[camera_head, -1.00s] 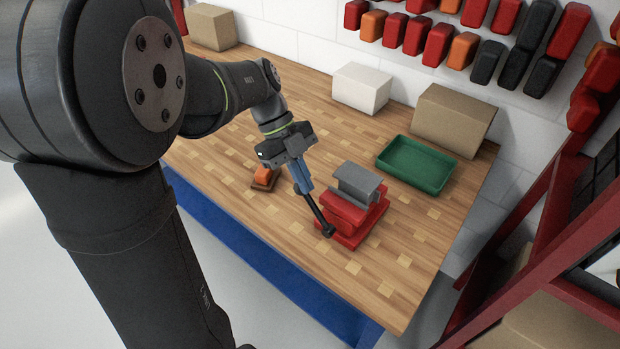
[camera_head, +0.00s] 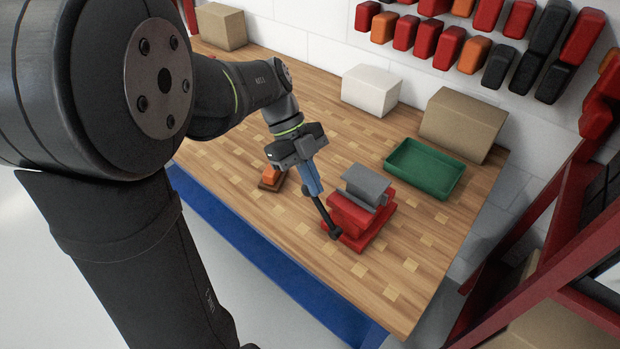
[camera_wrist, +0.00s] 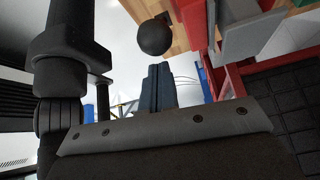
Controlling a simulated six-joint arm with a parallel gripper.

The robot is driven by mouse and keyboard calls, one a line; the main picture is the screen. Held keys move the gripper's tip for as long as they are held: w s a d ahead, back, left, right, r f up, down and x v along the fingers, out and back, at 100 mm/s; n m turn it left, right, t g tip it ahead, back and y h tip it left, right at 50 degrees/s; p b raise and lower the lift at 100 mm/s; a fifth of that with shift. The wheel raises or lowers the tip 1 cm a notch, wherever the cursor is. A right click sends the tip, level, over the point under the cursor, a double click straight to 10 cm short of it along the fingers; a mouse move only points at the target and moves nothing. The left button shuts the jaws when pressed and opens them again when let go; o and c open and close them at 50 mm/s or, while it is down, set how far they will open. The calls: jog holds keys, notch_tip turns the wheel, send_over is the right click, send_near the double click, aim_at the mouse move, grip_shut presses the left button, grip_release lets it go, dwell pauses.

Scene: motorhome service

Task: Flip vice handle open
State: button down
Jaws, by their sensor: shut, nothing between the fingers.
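The vice (camera_head: 357,212) is red with grey jaws and stands on the wooden bench. Its dark handle (camera_head: 327,217) slants along the vice's left side, from my fingers down to a round knob near the front. In the wrist view, the handle's black ball end (camera_wrist: 155,37) shows above my fingers. My gripper (camera_head: 316,190) has blue fingers, closed together and empty, at the upper end of the handle. The wrist view shows the closed fingers (camera_wrist: 158,88) below the ball. I cannot tell whether they touch the handle.
An orange and brown block (camera_head: 272,178) lies left of my gripper on the bench (camera_head: 400,295). A green tray (camera_head: 424,169) is behind the vice to the right. A white box (camera_head: 370,90) and a cardboard box (camera_head: 462,124) stand along the wall. A red rack (camera_head: 520,240) stands beyond the bench's right end.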

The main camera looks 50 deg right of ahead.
jog(key=v, duration=0.9)
jog(key=shift+w, duration=0.4)
jog(key=shift+a, duration=0.1)
jog(key=shift+d+x, duration=0.1)
jog(key=shift+x, duration=2.25)
jog(key=shift+d+x, duration=0.15)
jog(key=shift+x, duration=2.2)
jog(key=shift+w+f, duration=0.1)
